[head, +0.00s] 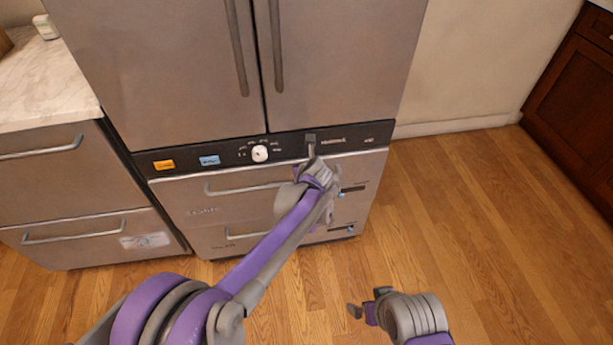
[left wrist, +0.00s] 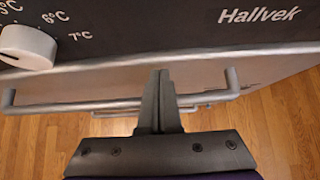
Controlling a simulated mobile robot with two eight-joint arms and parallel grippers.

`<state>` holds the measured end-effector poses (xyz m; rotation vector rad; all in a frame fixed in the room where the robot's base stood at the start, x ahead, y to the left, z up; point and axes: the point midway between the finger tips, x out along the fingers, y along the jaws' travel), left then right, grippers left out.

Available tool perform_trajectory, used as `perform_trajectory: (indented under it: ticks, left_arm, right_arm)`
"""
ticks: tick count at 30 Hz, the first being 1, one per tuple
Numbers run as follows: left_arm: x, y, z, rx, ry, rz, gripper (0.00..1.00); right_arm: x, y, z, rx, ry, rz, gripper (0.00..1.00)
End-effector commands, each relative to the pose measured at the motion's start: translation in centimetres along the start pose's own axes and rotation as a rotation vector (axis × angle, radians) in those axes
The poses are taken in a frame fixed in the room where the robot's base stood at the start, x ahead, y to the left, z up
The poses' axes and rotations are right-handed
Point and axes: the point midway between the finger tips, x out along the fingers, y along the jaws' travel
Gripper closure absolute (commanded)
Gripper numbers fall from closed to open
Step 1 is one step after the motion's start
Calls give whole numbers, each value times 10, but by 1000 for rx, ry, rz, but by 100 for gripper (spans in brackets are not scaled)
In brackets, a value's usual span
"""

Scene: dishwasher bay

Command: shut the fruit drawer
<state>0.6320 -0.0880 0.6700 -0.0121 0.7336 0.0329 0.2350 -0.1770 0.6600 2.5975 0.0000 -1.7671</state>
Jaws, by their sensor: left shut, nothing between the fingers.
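The steel fridge (head: 240,70) has two drawers below its dark control panel. The upper drawer (head: 195,200) and lower drawer (head: 215,241) carry bar handles and small labels too blurred to read, so I cannot tell which is the fruit drawer. The upper drawer's top edge shows as a pale strip; any small gap is hard to judge. My left gripper (head: 311,146) is shut and empty before the panel's right half. In the left wrist view its fingers (left wrist: 160,82) overlap the upper handle bar (left wrist: 70,106); contact is unclear. My right gripper (head: 368,301) looks open and empty above the floor.
A white dial (head: 260,153) sits on the control panel (head: 360,140). Closed upper doors have long vertical handles (head: 237,50). A marble-topped counter with drawers (head: 70,180) stands at left. Dark wooden cabinets (head: 575,100) stand far right. The wooden floor (head: 460,210) is clear.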

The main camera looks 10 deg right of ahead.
Motion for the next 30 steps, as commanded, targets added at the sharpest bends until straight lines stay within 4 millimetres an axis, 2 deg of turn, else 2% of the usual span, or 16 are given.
perform_trajectory:
  ticks: [3, 12, 23, 30]
  left_arm:
    - [8, 0, 7, -1, 0, 0, 100]
    - [14, 0, 13, 0, -3, -1, 100]
    - [14, 1, 15, 2, -7, 1, 100]
    - [4, -3, 7, -1, -2, 4, 100]
  right_arm:
    - [1, 0, 0, 0, 0, 0, 0]
    - [1, 0, 0, 0, 0, 0, 0]
    - [1, 0, 0, 0, 0, 0, 0]
    - [-1, 0, 0, 0, 0, 0, 0]
